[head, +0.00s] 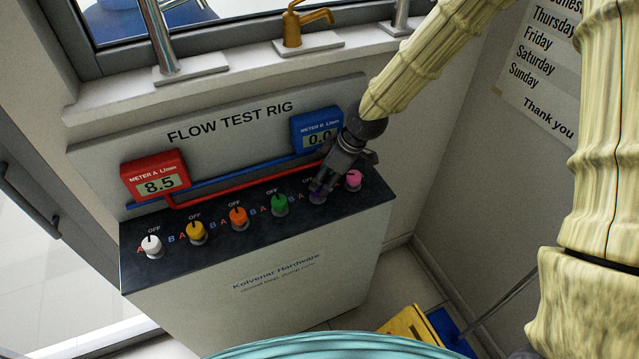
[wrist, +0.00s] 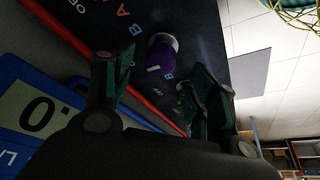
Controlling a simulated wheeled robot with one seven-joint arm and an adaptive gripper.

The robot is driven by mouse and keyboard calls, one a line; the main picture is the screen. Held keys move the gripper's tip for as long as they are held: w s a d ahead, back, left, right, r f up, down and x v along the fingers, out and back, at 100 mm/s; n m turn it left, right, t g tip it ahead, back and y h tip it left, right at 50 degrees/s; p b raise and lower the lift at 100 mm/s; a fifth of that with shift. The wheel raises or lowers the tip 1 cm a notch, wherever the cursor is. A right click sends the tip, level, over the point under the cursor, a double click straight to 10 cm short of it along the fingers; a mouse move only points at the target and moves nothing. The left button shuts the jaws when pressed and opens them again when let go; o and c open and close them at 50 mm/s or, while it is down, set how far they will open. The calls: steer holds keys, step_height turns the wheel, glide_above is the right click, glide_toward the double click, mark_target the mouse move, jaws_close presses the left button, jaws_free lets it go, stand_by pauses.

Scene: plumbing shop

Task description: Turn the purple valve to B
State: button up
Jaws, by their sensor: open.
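The purple valve (wrist: 161,54) is a round knob on the dark panel top. In the wrist view it sits just beyond my spread fingers, with its white mark toward the lower left. I cannot tell surely which setting it points at. A blue B (wrist: 167,76) shows close to it. My gripper (wrist: 160,76) is open and empty, its fingers on either side of the knob in the picture; contact cannot be told. In the head view my gripper (head: 322,185) hangs over the valve and hides most of it.
The green valve (head: 280,204) and pink valve (head: 353,180) flank it closely. Orange, yellow and white valves continue left. Red meter A (head: 155,178) reads 8.5; blue meter B (head: 317,130) reads 0.0. Red and blue pipes run behind the valves.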

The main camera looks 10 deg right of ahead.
mark_target(319, 188)
steer(key=shift+p+x, duration=0.5)
steer(key=shift+x, duration=1.7)
steer(key=shift+f, duration=0.1)
steer(key=c, duration=1)
